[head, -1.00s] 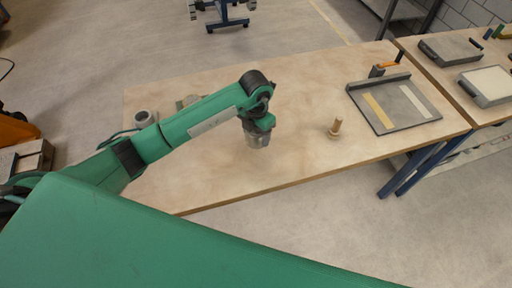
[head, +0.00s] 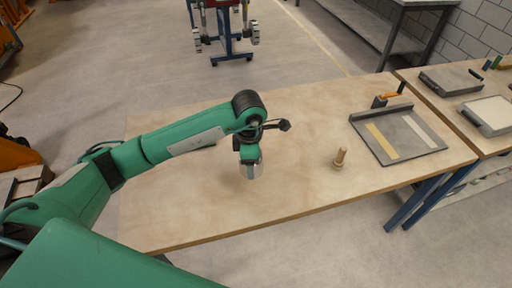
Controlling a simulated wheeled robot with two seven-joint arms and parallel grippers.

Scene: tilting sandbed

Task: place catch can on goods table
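A long wooden table (head: 300,115) fills the middle of the head view; I cannot tell if it is the goods table. My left arm reaches across it from the left. My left gripper (head: 251,168) points down over the table's middle. A small grey, rounded shape shows at its tip; I cannot tell whether this is the fingers or a catch can held in them. No catch can is clearly seen elsewhere, and my arm hides part of the table's left side. My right gripper is not in view.
A grey tray (head: 413,152) with pale strips lies at the table's right end. A second table at the right holds flat grey boxes (head: 449,80). A blue stand (head: 231,50) is behind.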

